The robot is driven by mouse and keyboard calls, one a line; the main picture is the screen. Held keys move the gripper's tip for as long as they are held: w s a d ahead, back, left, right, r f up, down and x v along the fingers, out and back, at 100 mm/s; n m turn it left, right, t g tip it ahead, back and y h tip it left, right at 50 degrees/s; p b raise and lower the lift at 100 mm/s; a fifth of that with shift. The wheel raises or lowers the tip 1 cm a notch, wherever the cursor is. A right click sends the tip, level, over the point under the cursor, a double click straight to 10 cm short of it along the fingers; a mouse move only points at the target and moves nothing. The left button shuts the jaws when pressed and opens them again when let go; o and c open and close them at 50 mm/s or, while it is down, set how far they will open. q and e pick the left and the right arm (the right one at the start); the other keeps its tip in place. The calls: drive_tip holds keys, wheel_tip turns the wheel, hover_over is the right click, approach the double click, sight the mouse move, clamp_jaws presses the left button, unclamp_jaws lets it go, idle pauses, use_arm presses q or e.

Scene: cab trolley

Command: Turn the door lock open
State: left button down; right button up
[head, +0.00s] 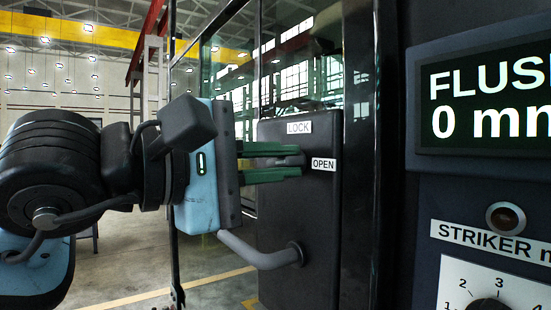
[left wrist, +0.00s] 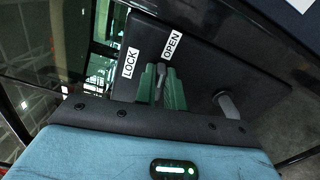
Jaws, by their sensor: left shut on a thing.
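The door lock's small grey turn piece (head: 291,160) sits on the black lock case (head: 283,215) of the glazed door. In the head view it lies about level, its end close to the OPEN label (head: 323,164). The LOCK label (head: 299,128) is above it. My left gripper (head: 298,161) has its green fingers closed around the turn piece, one above and one below. In the left wrist view the turn piece (left wrist: 161,74) shows between the fingers (left wrist: 162,80), pointing toward the OPEN label (left wrist: 172,45). The fingers hide part of it. My right gripper is out of view.
A grey bent door handle (head: 270,256) sticks out below my left gripper. At right a dark panel carries a FLUSH display (head: 487,105) reading 0 and a STRIKER dial (head: 489,304). Open hall floor (head: 130,265) lies to the left.

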use_arm(q)
drive_tip(key=shift+m, duration=0.9)
drive_tip(key=c, duration=1.5)
unclamp_jaws()
drive_tip(key=shift+f, duration=0.1)
